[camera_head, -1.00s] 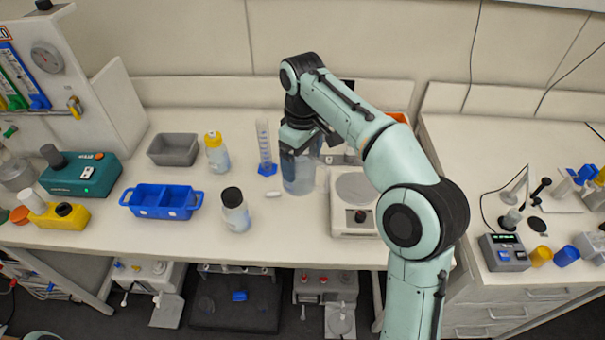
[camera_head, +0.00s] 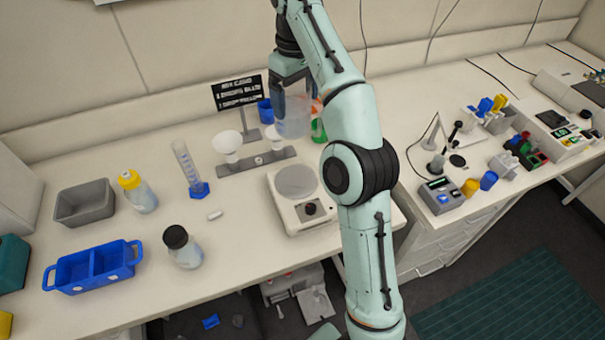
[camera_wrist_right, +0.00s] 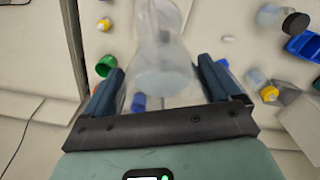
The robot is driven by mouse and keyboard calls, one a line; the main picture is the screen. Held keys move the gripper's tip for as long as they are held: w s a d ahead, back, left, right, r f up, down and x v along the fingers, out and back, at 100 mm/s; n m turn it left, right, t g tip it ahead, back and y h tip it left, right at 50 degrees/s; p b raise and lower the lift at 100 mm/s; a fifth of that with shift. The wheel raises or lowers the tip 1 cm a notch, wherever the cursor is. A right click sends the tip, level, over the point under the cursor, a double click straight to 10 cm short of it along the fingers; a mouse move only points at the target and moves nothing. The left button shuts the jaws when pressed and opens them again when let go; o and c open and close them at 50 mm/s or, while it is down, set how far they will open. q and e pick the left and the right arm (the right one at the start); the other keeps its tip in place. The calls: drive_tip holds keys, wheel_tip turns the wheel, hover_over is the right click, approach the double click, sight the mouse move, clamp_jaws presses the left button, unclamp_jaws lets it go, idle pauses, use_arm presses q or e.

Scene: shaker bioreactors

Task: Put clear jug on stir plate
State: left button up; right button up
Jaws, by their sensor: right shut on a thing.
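The clear jug (camera_head: 293,118) is held in the air by my right gripper (camera_head: 292,92), above the back part of the bench. In the head view it appears above and behind the stir plate (camera_head: 285,217), apart from it. The stir plate is a white box with a round grey top and a dark knob, and its top is bare. In the right wrist view the translucent jug (camera_wrist_right: 162,78) sits between the two dark blue fingers of the right gripper (camera_wrist_right: 163,90). My left gripper is out of view.
White funnels on a grey stand (camera_head: 250,163) are left of the jug, with a black sign (camera_head: 236,93) behind. A measuring cylinder (camera_head: 187,165), black-capped bottle (camera_head: 182,247) and blue caddy (camera_head: 92,268) stand further left. Bench in front of the cylinder is mostly clear.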

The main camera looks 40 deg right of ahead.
sight(299, 126)
drive_tip(key=shift+s+d+f, duration=0.15)
drive_tip(key=shift+d, duration=0.05)
drive_tip(key=shift+d+f, duration=0.1)
drive_tip(key=shift+f, duration=0.3)
wheel_tip(299, 126, down, 7)
drive_tip(key=shift+s, duration=0.1)
wheel_tip(299, 126, down, 12)
drive_tip(key=shift+r+b, duration=0.1)
drive_tip(key=shift+b, duration=1.1)
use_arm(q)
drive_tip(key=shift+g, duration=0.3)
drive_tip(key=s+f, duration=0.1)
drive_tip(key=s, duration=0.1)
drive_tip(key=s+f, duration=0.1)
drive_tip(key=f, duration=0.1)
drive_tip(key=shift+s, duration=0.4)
use_arm(e)
drive_tip(key=shift+r, duration=0.1)
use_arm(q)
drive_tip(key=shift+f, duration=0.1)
use_arm(e)
drive_tip(key=shift+a, duration=0.2)
